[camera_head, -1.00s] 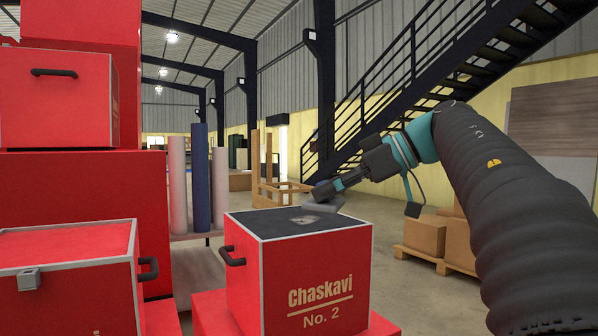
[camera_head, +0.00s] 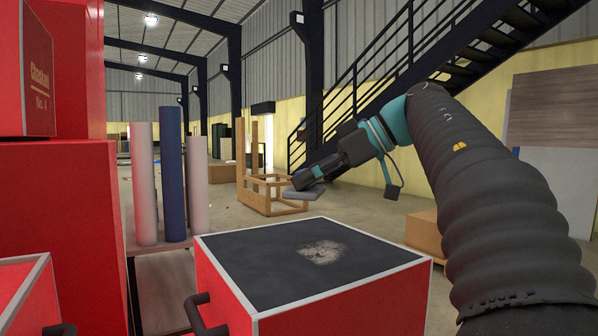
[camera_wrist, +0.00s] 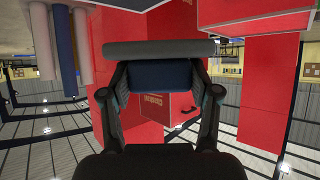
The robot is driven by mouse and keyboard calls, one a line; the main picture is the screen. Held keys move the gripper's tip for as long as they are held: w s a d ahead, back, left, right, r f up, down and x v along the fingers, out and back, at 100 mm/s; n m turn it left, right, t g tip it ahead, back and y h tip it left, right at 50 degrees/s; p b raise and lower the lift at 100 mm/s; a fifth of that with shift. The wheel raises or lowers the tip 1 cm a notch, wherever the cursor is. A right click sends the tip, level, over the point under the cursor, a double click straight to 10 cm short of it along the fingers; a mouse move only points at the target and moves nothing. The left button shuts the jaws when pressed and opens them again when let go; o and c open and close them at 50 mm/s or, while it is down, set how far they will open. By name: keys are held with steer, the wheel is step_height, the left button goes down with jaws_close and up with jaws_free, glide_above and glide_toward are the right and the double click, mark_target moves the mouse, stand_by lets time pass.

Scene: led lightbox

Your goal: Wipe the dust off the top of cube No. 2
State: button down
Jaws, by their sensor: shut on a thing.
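The red cube (camera_head: 231,302) stands low in the head view, its dark top facing up with a light rim. A pale grey dust patch (camera_head: 322,252) lies right of the middle of that top. The number on its front is out of frame. My gripper (camera_head: 304,179) is shut on a flat grey pad (camera_head: 303,194), which appears just beyond the cube's far edge and above it, apart from the dust. In the wrist view, my gripper (camera_wrist: 162,76) has its fingers on both sides of the blue part of the pad (camera_wrist: 158,49).
Another red box marked No. 4 (camera_head: 40,70) is stacked at the left. A lower red cube (camera_head: 30,285) stands at the near left. Upright rolls (camera_head: 172,175) and a wooden frame (camera_head: 268,188) stand behind. A cardboard box (camera_head: 425,232) is at the right.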

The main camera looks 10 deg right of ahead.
steer(key=shift+w+f, duration=0.1)
steer(key=shift+w, duration=0.2)
steer(key=shift+d+f, duration=0.1)
steer(key=shift+f, duration=0.1)
steer(key=shift+f+b, duration=1)
steer(key=shift+f, duration=1.2)
